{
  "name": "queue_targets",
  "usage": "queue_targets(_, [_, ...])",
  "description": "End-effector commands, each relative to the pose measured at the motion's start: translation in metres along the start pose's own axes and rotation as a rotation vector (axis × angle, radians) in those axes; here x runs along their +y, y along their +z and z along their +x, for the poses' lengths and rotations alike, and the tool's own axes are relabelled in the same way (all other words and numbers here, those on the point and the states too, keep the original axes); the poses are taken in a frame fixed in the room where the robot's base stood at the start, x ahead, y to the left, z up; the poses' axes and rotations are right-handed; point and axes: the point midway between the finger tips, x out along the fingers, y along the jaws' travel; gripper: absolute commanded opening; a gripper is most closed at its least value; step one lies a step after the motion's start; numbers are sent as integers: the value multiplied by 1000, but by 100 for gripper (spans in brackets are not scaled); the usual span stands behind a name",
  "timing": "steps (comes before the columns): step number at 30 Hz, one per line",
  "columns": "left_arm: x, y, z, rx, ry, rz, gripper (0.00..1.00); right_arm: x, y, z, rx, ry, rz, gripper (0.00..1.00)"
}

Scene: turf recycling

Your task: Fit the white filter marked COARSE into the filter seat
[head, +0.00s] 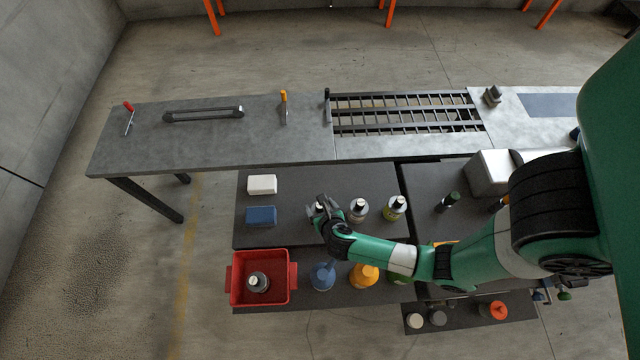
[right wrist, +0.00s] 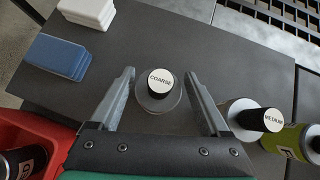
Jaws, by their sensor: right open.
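The COARSE filter (right wrist: 158,98) has a black cap with a white top marked COARSE and a grey body. It stands upright on the dark table, seen from above in the right wrist view. My right gripper (right wrist: 160,74) is open, with one finger on each side of the filter and gaps between. In the head view the right gripper (head: 322,204) is over the middle of the dark table and mostly hides this filter. The MEDIUM filter (right wrist: 258,120) stands to its right, also in the head view (head: 358,210). I cannot identify the filter seat. My left gripper is not in view.
A yellow-green-banded canister (head: 395,208) stands right of MEDIUM. White (head: 262,184) and blue (head: 260,215) blocks lie left. A red bin (head: 233,285) holds a canister. Blue (head: 322,276) and orange (head: 364,275) bottles stand in front. A grey bench (head: 210,145) with a grate runs behind.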

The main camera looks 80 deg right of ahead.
Motion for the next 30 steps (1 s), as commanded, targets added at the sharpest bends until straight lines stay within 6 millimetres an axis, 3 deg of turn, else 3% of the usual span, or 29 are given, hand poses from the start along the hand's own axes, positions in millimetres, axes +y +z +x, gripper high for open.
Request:
queue_targets(2, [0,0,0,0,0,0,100,0,0,0,0,0,0,63])
queue_targets(12, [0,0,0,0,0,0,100,0,-1,0,1,-1,0,2])
queue_targets(30, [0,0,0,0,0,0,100,-1,-2,-1,7,-2,-1,0])
